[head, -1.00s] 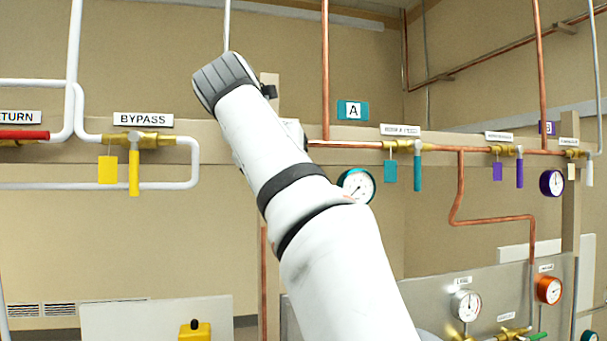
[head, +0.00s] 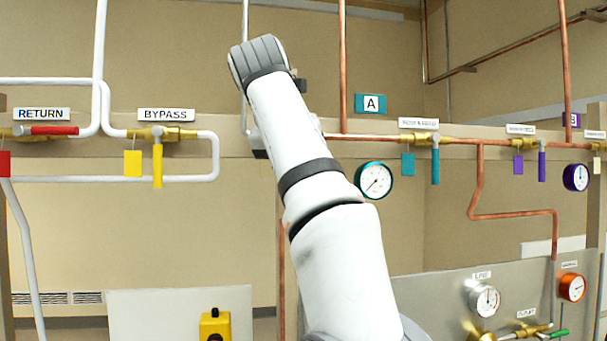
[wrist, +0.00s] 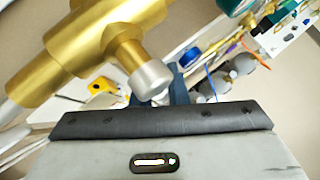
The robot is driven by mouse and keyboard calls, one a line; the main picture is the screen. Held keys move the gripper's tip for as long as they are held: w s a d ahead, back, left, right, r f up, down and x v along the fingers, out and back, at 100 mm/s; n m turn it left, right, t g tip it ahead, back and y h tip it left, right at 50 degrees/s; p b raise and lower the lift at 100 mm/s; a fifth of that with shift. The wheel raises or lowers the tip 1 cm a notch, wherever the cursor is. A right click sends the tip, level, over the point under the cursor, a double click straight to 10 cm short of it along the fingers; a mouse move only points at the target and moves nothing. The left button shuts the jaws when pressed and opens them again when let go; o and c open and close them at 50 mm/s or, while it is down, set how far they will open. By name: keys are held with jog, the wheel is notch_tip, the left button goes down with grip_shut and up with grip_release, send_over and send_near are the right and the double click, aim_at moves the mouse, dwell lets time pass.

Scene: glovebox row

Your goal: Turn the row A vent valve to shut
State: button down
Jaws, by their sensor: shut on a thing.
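A brass valve body (wrist: 95,45) with a silver hub (wrist: 152,78) fills the upper left of the wrist view, right in front of my gripper (wrist: 172,92). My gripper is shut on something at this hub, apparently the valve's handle. The held part is mostly hidden behind the dark edge of the gripper. In the head view my own arm covers the gripper and this valve, so the handle's angle cannot be told. A teal sign A (head: 370,103) and a teal-rimmed gauge (head: 374,181) are just right of my arm.
Right of my arm, a teal lever (head: 435,166) and a purple lever (head: 542,166) hang down from the copper pipe. On the left are a yellow bypass lever (head: 157,166) and a red return lever (head: 48,130). A gauge panel (head: 440,290) stands at lower right.

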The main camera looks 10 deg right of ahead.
jog(key=c, duration=1.4)
grip_release()
jog(key=shift+c, duration=0.2)
jog(key=shift+a, duration=0.1)
jog(key=shift+s+a+r, duration=0.2)
jog(key=shift+s+r, duration=0.1)
jog(key=shift+r, duration=0.1)
jog(key=s+a+b, duration=0.2)
jog(key=s+a, duration=0.4)
jog(key=s, duration=0.4)
jog(key=shift+s+b, duration=0.2)
jog(key=shift+b, duration=0.1)
